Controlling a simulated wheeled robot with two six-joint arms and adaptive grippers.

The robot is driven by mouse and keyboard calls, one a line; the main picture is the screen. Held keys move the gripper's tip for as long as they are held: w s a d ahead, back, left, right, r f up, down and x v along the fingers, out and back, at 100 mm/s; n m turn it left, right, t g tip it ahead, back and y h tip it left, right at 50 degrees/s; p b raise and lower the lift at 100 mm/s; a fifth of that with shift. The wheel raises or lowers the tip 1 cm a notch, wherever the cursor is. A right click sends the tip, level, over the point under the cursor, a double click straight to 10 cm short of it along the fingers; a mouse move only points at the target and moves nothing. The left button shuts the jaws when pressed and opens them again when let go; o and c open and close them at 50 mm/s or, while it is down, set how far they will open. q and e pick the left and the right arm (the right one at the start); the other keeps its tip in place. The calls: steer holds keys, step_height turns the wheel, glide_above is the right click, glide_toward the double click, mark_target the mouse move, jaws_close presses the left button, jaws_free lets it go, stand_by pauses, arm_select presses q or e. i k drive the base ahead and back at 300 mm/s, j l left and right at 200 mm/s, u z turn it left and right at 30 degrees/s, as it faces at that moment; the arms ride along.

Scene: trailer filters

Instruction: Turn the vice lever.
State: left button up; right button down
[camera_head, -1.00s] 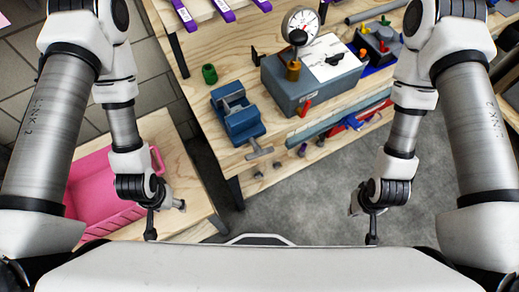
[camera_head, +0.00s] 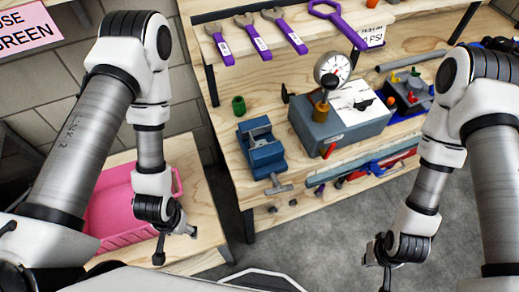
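A blue bench vice (camera_head: 261,149) stands near the front left edge of the wooden workbench. Its grey T-shaped lever (camera_head: 278,186) sticks out at the front, over the bench edge. My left gripper (camera_head: 175,244) hangs at the lower left, in front of the pink bin and left of the vice, well apart from the lever. My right gripper (camera_head: 383,272) hangs low over the grey floor, right of the vice and apart from it. Both grippers point down and look small, so I cannot tell how far their fingers are apart. I see nothing held in either.
A grey box with a gauge (camera_head: 345,125) stands right of the vice. A green cup (camera_head: 238,104) is behind it. Purple-handled wrenches (camera_head: 252,37) hang at the back. A pink bin (camera_head: 120,208) sits on a lower table at left. Grey floor lies before the bench.

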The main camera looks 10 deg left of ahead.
mark_target(278, 188)
steer(key=l+u, duration=0.1)
steer(key=l, duration=0.35)
steer(key=k+l+u, duration=0.1)
steer(key=l, duration=0.35)
steer(key=k+l, duration=0.15)
steer(key=l, duration=0.3)
steer(key=k+l+u, duration=0.15)
steer(key=l, duration=0.25)
steer(key=l+u, duration=0.1)
steer(key=l, duration=0.35)
steer(key=k+l+u, duration=0.1)
steer(key=l, duration=0.3)
steer(key=k, duration=0.1)
